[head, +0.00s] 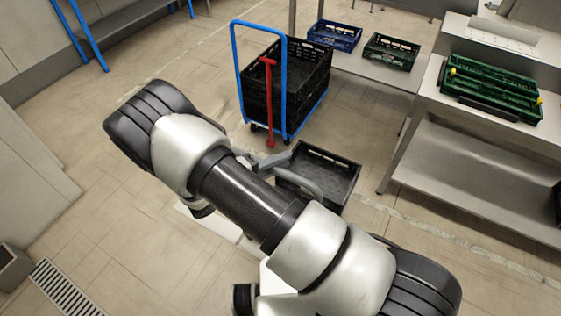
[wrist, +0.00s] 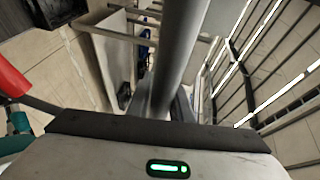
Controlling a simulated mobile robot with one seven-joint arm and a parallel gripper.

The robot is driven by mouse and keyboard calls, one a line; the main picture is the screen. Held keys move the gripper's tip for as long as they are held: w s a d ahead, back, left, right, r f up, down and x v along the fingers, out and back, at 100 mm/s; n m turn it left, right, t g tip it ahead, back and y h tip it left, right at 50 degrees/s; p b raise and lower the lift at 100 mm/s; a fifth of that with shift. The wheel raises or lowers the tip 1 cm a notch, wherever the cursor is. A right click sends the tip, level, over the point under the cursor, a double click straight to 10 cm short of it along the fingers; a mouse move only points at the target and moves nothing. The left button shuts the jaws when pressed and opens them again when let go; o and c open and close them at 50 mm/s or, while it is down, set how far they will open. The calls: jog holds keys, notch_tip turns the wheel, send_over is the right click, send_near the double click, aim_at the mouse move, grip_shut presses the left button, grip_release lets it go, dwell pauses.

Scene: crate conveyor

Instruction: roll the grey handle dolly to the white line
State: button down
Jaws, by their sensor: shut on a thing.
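The grey handle (head: 306,182) of a low dolly shows in the head view, just beyond my forearm. A black crate (head: 338,200) sits at the dolly, and its near side is partly hidden by my arm. My gripper (head: 268,160) is at the far end of the handle, shut on it. In the wrist view the grey handle bar (wrist: 180,55) runs up from between the fingers. The dolly's wheels are hidden. A pale, worn strip (head: 440,234) crosses the floor at right; I cannot tell whether it is the white line.
A blue-framed trolley (head: 236,65) with black crates (head: 305,75) and a red T-handle (head: 269,100) stands just beyond. A steel bench (head: 465,140) at right carries green crates (head: 490,88). A floor drain (head: 65,290) lies lower left. The left floor is clear.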

jog(key=shift+s+a, duration=0.1)
jog(key=shift+s, duration=0.1)
jog(key=c, duration=1.6)
grip_release()
jog(key=b+v, duration=0.1)
jog(key=v, duration=1.6)
jog(key=shift+s+a+r, duration=0.1)
jog(key=shift+a, duration=0.05)
